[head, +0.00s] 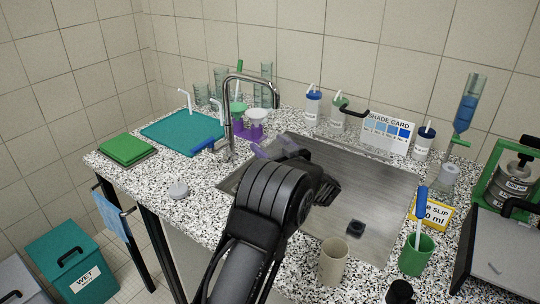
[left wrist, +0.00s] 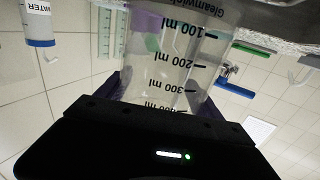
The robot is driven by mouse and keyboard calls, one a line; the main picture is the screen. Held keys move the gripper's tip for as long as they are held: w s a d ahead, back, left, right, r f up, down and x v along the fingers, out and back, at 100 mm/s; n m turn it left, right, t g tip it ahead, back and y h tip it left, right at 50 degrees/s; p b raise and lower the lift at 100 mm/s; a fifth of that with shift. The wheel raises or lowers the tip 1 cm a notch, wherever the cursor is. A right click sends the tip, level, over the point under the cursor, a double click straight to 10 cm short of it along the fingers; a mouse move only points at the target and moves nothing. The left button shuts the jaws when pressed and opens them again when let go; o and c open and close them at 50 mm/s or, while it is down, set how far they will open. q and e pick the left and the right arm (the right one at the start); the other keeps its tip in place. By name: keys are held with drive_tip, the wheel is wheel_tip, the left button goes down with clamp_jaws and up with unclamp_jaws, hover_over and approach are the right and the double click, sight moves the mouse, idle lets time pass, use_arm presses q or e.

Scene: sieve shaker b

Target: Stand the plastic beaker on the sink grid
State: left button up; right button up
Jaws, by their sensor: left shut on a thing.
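My left gripper (head: 276,149) is over the far left part of the sink, its purple fingers pointing away from me. In the left wrist view it is shut on the clear plastic beaker (left wrist: 165,60), with a finger on each side. That view is upside down, and the beaker's black millilitre marks are inverted with it, so the beaker is upright. In the head view the beaker is hardly visible. The steel sink (head: 385,195) has a dark drain (head: 356,229); I cannot make out a separate grid. My right gripper is not in view.
The tap (head: 228,115) stands close behind and left of the gripper. Purple and green funnels (head: 256,122), bottles (head: 313,106) and a shade card (head: 388,133) line the back. A beige cup (head: 333,262) and green cup (head: 416,255) stand at the front edge. The sink's right side is clear.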

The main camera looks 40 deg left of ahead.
use_arm(q)
drive_tip(key=shift+f, duration=1.75)
drive_tip(key=shift+f, duration=0.2)
drive_tip(key=o, duration=1.5)
drive_tip(key=shift+c, duration=0.2)
drive_tip(key=shift+r, duration=0.15)
drive_tip(key=shift+b+v, duration=0.55)
drive_tip(key=shift+v, duration=3.2)
